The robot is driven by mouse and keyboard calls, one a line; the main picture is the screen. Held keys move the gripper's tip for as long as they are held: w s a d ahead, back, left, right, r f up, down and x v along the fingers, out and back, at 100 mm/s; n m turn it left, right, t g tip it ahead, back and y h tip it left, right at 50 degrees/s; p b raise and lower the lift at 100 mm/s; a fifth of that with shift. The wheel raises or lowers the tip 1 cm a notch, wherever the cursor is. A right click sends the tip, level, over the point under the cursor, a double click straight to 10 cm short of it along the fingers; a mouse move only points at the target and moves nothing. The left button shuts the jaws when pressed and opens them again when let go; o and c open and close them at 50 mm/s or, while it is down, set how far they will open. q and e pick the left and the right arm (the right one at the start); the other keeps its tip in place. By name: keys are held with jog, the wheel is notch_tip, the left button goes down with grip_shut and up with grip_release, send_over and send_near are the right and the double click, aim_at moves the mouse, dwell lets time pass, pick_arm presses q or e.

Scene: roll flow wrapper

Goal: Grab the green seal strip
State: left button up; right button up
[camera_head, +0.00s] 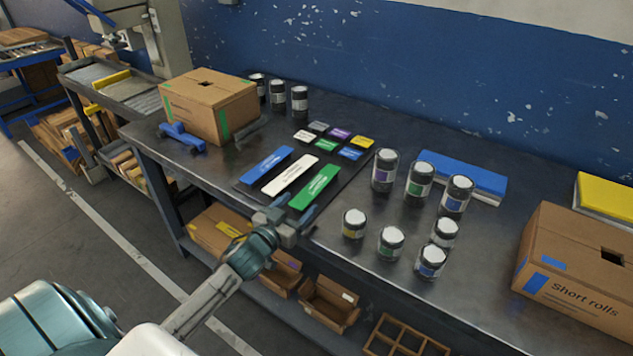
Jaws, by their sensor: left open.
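The green seal strip (315,187) lies flat on a dark mat (347,178) on the workbench. It is the rightmost of three long strips, beside a white strip (290,174) and a blue strip (267,163). My left gripper (295,212) is open and empty at the bench's front edge, just in front of the near end of the green strip. Its fingers point toward the strip; I cannot tell whether they touch it. My right gripper does not show.
Several small colour cards (326,145) lie behind the strips. Several jars (384,170) stand to the right. A cardboard box (209,106) stands at the left, and a box marked Short rolls (575,275) at the right. A shelf below holds open boxes (330,303).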

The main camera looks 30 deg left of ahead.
aim_at(316, 185)
pick_arm(q)
jog(key=shift+w, duration=1.1)
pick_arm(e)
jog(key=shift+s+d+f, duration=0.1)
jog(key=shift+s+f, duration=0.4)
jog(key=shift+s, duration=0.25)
pick_arm(q)
jog(key=c, duration=1)
jog(key=shift+c, duration=0.2)
